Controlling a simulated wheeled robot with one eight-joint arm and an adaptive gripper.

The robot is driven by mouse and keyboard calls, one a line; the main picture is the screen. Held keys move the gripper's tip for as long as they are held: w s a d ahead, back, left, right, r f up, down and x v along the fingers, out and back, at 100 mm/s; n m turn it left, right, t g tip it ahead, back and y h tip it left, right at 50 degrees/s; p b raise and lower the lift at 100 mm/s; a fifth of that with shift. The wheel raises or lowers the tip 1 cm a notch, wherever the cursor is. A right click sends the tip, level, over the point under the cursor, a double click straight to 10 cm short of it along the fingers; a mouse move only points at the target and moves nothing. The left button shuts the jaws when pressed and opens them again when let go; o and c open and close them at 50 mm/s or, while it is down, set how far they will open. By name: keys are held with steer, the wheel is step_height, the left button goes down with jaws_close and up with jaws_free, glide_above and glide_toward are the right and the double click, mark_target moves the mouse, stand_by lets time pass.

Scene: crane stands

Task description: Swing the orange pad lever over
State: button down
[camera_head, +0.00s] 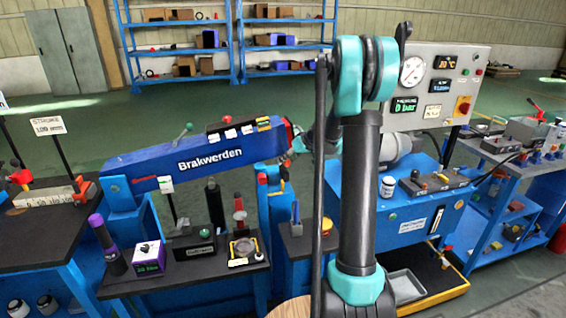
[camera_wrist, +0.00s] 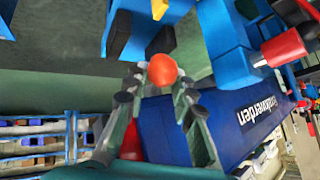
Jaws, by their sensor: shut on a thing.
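An orange-red ball knob (camera_wrist: 162,70), which looks like the end of the orange pad lever, sits between the fingertips of my gripper (camera_wrist: 158,86) in the wrist view. My gripper is shut on it from both sides. The lever's shaft is hidden behind the knob and fingers. In the head view my gripper is at the right end of the blue beam marked Brakwerden (camera_head: 210,152), mostly hidden by my own arm. The beam also shows in the wrist view (camera_wrist: 225,115).
A red knob (camera_wrist: 284,47) on a blue bracket is near my gripper. A gauge panel (camera_head: 436,85) stands to the right.

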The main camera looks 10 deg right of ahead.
steer(key=shift+w+d+n, duration=0.2)
steer(key=shift+d+n, duration=0.1)
steer(key=shift+d, duration=0.1)
steer(key=shift+w+d+r, duration=0.1)
steer(key=shift+w+d, duration=0.1)
steer(key=shift+d, duration=0.05)
steer(key=c, duration=1.5)
jaws_free()
steer(key=shift+d, duration=0.1)
steer(key=shift+c, duration=0.2)
steer(key=v, duration=1.2)
steer(key=shift+w+d, duration=0.15)
steer(key=shift+d, duration=0.1)
